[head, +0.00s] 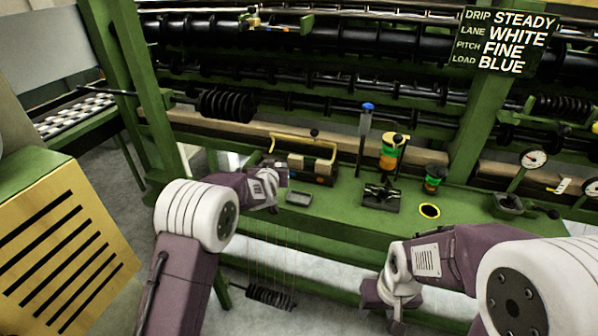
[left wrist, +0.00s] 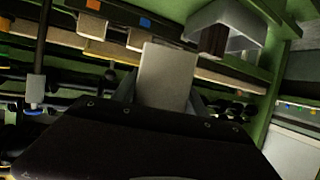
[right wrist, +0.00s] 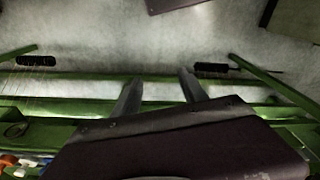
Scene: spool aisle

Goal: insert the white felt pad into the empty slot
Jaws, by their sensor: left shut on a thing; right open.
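A pale, flat rectangular pad (left wrist: 167,76) stands upright between the fingers of my left gripper (left wrist: 165,95) in the left wrist view. The left gripper is shut on it. In the head view the left gripper (head: 279,174) is over the left part of the green bench, close to the toolbox, and the pad cannot be made out. Beyond the pad, the left wrist view shows a rail of pale blocks (left wrist: 93,26) with orange and blue marks. I cannot tell which gap is the empty slot. My right gripper (right wrist: 160,90) is open and empty, low in front of the bench.
Open floor lies below.

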